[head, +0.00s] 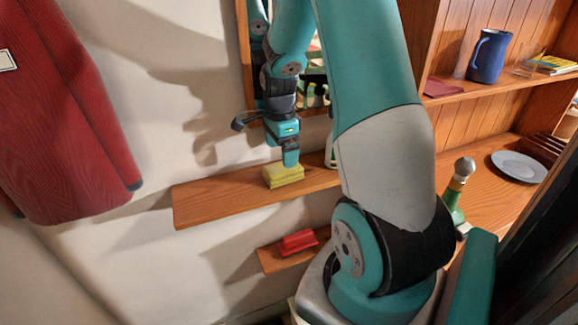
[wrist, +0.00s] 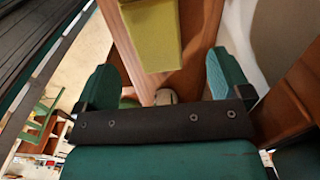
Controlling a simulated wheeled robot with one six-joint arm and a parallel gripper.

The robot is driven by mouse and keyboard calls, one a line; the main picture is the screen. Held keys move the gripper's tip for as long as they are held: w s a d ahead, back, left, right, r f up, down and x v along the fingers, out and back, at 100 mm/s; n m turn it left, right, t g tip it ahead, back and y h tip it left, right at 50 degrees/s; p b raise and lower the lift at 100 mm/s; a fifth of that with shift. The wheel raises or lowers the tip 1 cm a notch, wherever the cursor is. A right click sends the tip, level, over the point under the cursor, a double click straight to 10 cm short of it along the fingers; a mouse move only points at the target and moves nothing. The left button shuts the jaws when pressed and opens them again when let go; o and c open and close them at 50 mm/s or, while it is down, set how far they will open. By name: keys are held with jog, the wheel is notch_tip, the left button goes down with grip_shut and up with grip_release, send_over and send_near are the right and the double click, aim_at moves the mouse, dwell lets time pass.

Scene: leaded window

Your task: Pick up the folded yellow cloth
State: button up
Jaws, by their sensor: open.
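The folded yellow cloth (head: 283,175) lies on a wooden wall shelf (head: 215,205) in the head view. My gripper (head: 290,158) is just above the cloth, pointing down. In the wrist view the cloth (wrist: 152,32) shows at the top middle, beyond the two fingertips. The fingers (wrist: 163,78) are spread wide with nothing between them. I cannot tell from the head view whether a fingertip touches the cloth; the near finger hides a little of its back edge.
A bottle or can, partly hidden by my arm, stands on the shelf right of the cloth. A red object (head: 298,242) sits on a smaller lower shelf (head: 272,262). A red garment (head: 70,120) hangs at left. A cabinet at right holds a blue jug (head: 489,57) and a plate (head: 519,166).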

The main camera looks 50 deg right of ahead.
jog(key=shift+a+f, duration=0.15)
jog(key=shift+f, duration=0.35)
jog(key=f, duration=0.1)
jog(key=f+p, duration=0.1)
jog(key=f, duration=0.1)
jog(key=f+p, duration=0.1)
jog(key=shift+s+d+f, duration=0.2)
jog(key=shift+s+f, duration=0.05)
jog(key=shift+s, duration=0.05)
jog(key=shift+a+f, duration=0.1)
jog(key=shift+f, duration=0.15)
jog(key=c, duration=1)
jog(key=shift+r, duration=0.1)
notch_tip(320, 180, up, 20)
jog(key=b, duration=0.3)
